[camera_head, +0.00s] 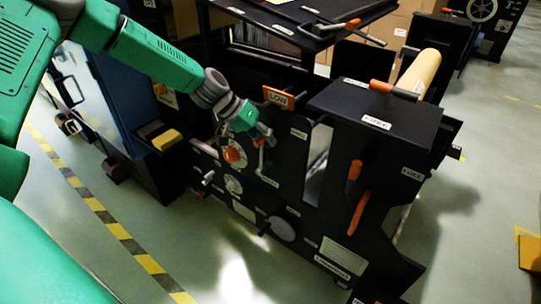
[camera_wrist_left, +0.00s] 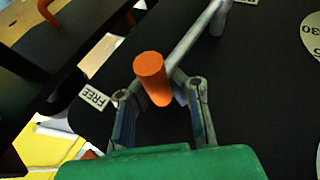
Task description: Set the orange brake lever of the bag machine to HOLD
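In the left wrist view an orange grip (camera_wrist_left: 150,72) on a silver lever arm (camera_wrist_left: 193,40) stands out from a black panel, with a FREE label (camera_wrist_left: 93,97) to its left. My left gripper (camera_wrist_left: 160,92) is open, its two fingers on either side of the orange grip; contact cannot be told. In the head view my left gripper (camera_head: 264,134) is at the black machine's front panel, beside a round dial with an orange centre (camera_head: 234,155), and hides most of the lever. My right gripper is not in view.
Other orange handles stand on the machine: two on the side panel (camera_head: 353,176) (camera_head: 358,214) and one on top (camera_head: 381,86). A blue and black cabinet (camera_head: 125,100) stands at left. Floor in front is clear.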

